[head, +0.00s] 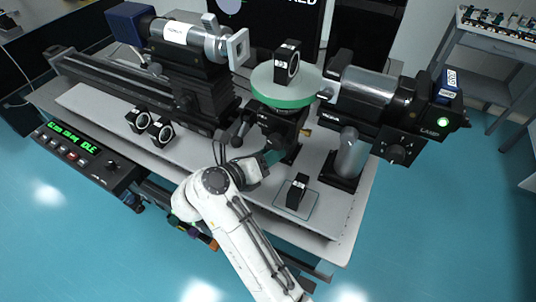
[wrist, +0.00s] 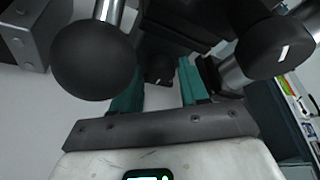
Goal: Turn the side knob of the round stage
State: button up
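The round stage (head: 285,97) has a green-rimmed disc on a dark mount, with a small black square-framed optic standing on top. My gripper (head: 272,157) reaches in low at the front of this mount in the head view. In the wrist view its two teal fingers (wrist: 162,74) are apart. A small dark round knob (wrist: 159,70) shows beyond and between them; I see no clear contact. A large black ball (wrist: 93,60) is close on the left, and a black knob with a white mark (wrist: 272,46) is on the right. I cannot tell for certain which is the side knob.
A black framed optic (head: 297,190) stands on a small plate right of my gripper. Two more optics (head: 150,125) and a control box (head: 85,155) are left.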

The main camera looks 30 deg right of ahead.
jog(key=b+v, duration=0.2)
jog(key=v, duration=0.8)
jog(key=shift+a+r, duration=0.15)
jog(key=shift+a, duration=0.2)
jog(key=shift+s, duration=0.15)
